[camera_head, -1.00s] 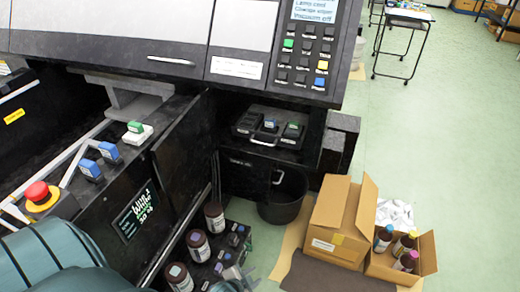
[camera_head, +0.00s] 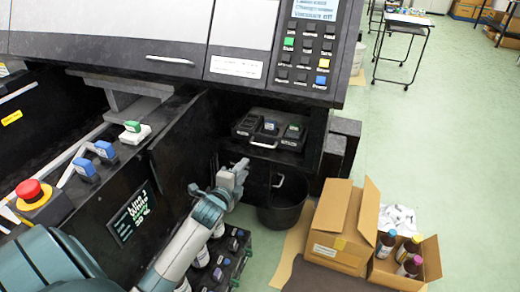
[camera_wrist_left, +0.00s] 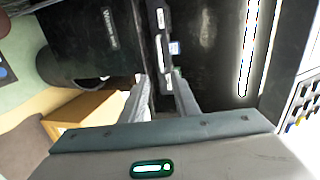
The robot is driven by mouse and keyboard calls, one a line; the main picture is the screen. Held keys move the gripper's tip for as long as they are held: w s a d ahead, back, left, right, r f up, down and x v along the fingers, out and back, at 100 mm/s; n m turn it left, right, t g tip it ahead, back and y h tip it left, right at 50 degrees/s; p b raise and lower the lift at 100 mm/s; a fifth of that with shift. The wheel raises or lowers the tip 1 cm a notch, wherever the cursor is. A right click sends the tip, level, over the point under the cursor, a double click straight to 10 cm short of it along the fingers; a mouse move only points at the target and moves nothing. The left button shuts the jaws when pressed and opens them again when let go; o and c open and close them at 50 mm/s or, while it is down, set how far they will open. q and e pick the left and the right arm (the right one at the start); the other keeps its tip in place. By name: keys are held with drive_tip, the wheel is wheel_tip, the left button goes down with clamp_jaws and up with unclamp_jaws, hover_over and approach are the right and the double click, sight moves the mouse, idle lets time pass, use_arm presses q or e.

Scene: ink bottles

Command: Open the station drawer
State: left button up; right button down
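The station drawer (camera_head: 262,150) is a black unit under the printer, with a grey handle on its front and small cartridges with blue and green tops above it. It looks shut. My left gripper (camera_head: 238,166) is just left of and in front of the handle. In the left wrist view, its two grey fingers (camera_wrist_left: 163,98) are spread with a gap between them, and nothing is held. The drawer's front edge with its handle (camera_wrist_left: 166,45) shows beyond the fingertips. I cannot tell whether they touch it. My right gripper is out of view.
A black bin (camera_head: 285,203) stands below right of the drawer, beside open cardboard boxes (camera_head: 342,225) with bottles (camera_head: 408,248). A black rack (camera_head: 232,255) with cartridges sits under my left arm. A dark panel (camera_head: 180,150) stands to the left.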

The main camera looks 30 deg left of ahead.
use_arm(q)
drive_tip(key=shift+w, duration=0.15)
